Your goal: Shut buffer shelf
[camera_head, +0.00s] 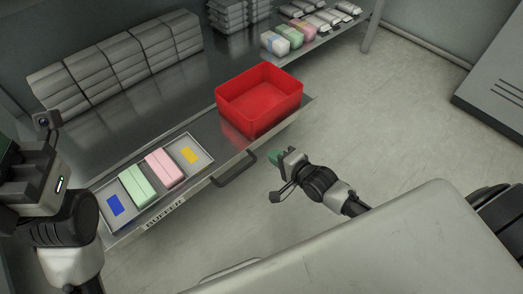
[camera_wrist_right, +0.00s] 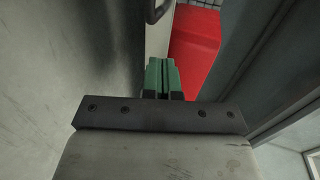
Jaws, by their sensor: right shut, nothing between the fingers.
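The buffer shelf (camera_head: 201,186) is a grey metal shelf marked "BUFFER" on its front edge, with a dark bar handle (camera_head: 234,168). It stands out in front of the work surface behind it. My right gripper (camera_head: 275,156) has green fingertips and is shut and empty, to the right of the handle and apart from it. In the right wrist view the shut fingers (camera_wrist_right: 162,78) point toward the shelf front, with part of the handle (camera_wrist_right: 156,10) above them. My left gripper (camera_head: 8,152) is at the left edge, partly cut off, and its fingers do not show clearly.
On the shelf are a red bin (camera_head: 260,103) and a tray (camera_head: 209,160) holding green and pink packs between blue and yellow patches. Grey stacks (camera_head: 120,62) stand behind. A side shelf (camera_head: 318,41) carries more packs. Floor at right is clear up to a grey cabinet (camera_head: 493,92).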

